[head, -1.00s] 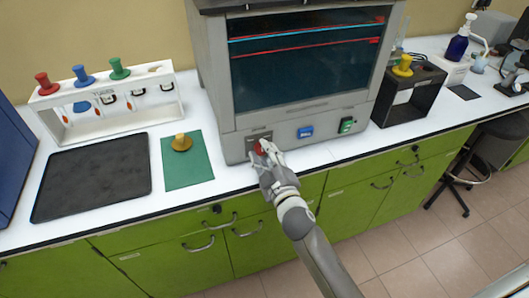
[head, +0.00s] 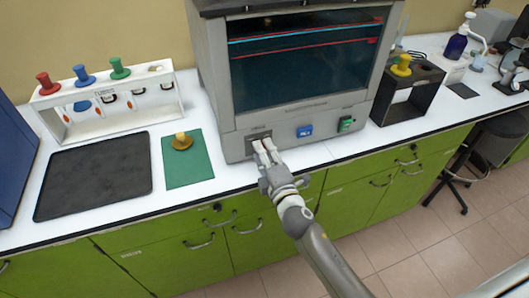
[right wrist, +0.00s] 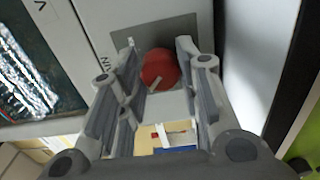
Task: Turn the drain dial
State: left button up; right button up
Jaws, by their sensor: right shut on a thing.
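The drain dial is a red round knob (right wrist: 160,66) with a pale mark, on a grey plate on the machine's front; in the right wrist view it sits between my fingers. My right gripper (head: 265,150) is at the lower left of the machine's front panel, shut on the dial. It also shows in the right wrist view (right wrist: 160,80), one finger on each side of the knob. In the head view the fingers hide the dial. The grey machine (head: 237,146) has a dark window. My left gripper is not in view.
A blue switch (head: 305,131) and a green switch (head: 346,124) are right of the dial. A green mat (head: 190,171) with a brass-coloured knobbed piece (head: 182,141), a black tray (head: 95,178) and a white rack (head: 112,104) stand left. A black stand (head: 410,98) is right.

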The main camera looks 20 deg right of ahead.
dwell(0.5)
jog(key=o, duration=1)
jog(key=shift+s, duration=0.15)
jog(key=s, duration=1.1)
jog(key=shift+s+d, duration=0.15)
jog(key=shift+s, duration=0.25)
